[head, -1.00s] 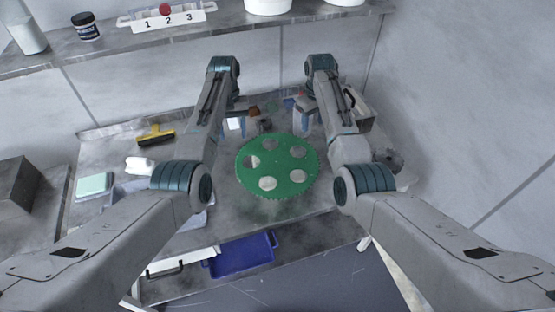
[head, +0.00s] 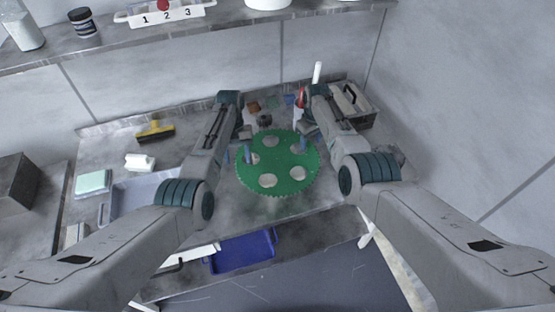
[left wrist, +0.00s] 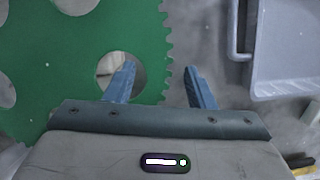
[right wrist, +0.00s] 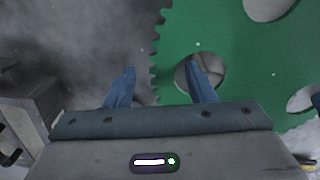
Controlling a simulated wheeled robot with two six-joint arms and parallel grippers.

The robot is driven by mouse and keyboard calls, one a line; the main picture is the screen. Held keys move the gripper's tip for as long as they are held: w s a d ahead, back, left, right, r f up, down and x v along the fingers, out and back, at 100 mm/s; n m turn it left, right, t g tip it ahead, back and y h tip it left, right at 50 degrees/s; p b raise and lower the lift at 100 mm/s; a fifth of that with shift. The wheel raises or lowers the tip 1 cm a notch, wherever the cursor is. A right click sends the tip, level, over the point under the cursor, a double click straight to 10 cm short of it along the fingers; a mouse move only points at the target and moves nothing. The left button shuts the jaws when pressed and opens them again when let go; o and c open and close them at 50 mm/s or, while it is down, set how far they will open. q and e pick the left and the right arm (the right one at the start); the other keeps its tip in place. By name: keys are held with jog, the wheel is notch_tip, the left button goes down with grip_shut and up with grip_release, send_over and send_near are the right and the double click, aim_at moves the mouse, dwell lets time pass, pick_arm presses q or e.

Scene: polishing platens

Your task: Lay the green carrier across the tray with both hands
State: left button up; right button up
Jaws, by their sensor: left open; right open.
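The green carrier (head: 278,163), a toothed disc with several round holes, lies on the worktop. The grey tray (head: 150,192) stands to its left, partly behind my left arm, and shows in the left wrist view (left wrist: 287,70). My left gripper (head: 237,154) is open at the carrier's left rim. In the left wrist view, one finger is over a hole and the other outside the teeth. My right gripper (head: 311,140) is open at the right rim, likewise with one finger over a hole (right wrist: 186,72) and one outside. I cannot tell whether the fingers reach into the holes.
A yellow-handled tool (head: 155,131), a white item (head: 139,162) and a pale green block (head: 93,182) lie at the left. A grey box (head: 352,103) stands at the back right. A blue bin (head: 241,252) is below the front edge.

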pick_arm(q)
jog(key=shift+s+r, duration=0.1)
jog(key=shift+s, duration=0.05)
pick_arm(e)
jog(key=shift+s+r, duration=0.1)
jog(key=shift+s, duration=0.05)
pick_arm(q)
jog(key=shift+c, duration=0.9)
pick_arm(e)
jog(key=shift+c, duration=0.9)
pick_arm(q)
grip_shut()
pick_arm(e)
grip_shut()
pick_arm(q)
jog(key=shift+r, duration=0.1)
